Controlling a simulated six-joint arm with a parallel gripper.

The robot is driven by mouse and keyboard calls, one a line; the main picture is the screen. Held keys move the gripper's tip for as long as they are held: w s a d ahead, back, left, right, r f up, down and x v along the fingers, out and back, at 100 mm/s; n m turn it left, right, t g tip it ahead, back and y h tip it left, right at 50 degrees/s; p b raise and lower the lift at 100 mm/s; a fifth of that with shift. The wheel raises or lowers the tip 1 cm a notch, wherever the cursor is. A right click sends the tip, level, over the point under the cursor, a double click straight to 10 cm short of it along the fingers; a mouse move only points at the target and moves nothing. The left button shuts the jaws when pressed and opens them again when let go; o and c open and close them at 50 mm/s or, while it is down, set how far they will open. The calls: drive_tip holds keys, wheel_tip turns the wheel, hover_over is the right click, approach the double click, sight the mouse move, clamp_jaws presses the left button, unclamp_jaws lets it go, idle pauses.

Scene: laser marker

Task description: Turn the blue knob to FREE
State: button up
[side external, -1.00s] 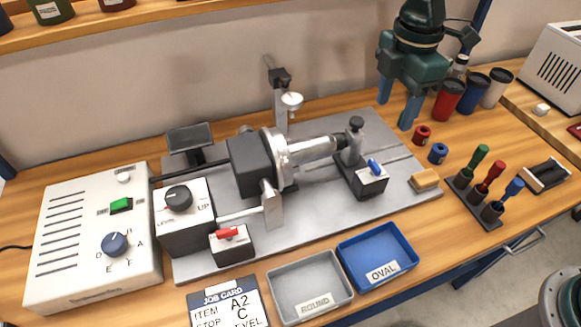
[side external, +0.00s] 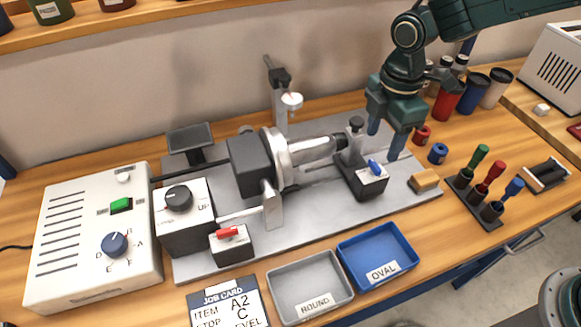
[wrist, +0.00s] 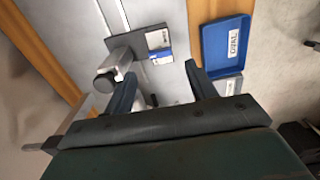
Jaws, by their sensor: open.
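The blue knob (side external: 375,166) is a small lever-like handle on the white top plate of a dark box (side external: 367,187) at the right end of the machine. The plate's lettering is too small to read, so I cannot tell its setting. In the wrist view the blue knob (wrist: 155,54) shows beyond my fingertips, against its white label. My gripper (side external: 386,138) is open and empty, pointing down. It is above and just behind the box, apart from the knob. My open fingers also show in the wrist view (wrist: 160,75).
A grey post with a black cap (side external: 355,125) stands close behind the box. A yellow-topped block (side external: 425,180) lies to its right, and a blue OVAL tray (side external: 377,257) in front. A separate blue dial (side external: 114,244) is on the white control unit at far left.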

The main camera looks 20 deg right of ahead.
sight(375, 164)
drive_tip(key=shift+f, duration=3.25)
drive_tip(key=c, duration=1)
